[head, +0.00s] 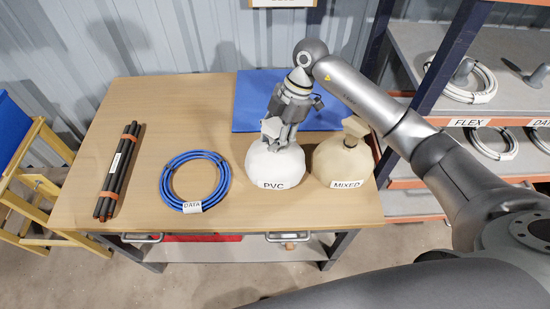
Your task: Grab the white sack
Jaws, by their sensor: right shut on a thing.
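The white sack (273,164), labelled PVC, stands upright on the wooden table (145,98) near its front edge. My right gripper (276,136) comes down from above and is shut on the gathered neck of the white sack. The fingers hide part of the neck. The sack appears to rest on the table top. My left gripper does not show.
A beige sack (341,164) labelled MIXED stands close to the right. A blue mat (255,92) lies behind. A blue DATA cable coil (169,193) and a bundle of dark rods (117,172) lie left. Shelves (410,205) with cable coils stand right.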

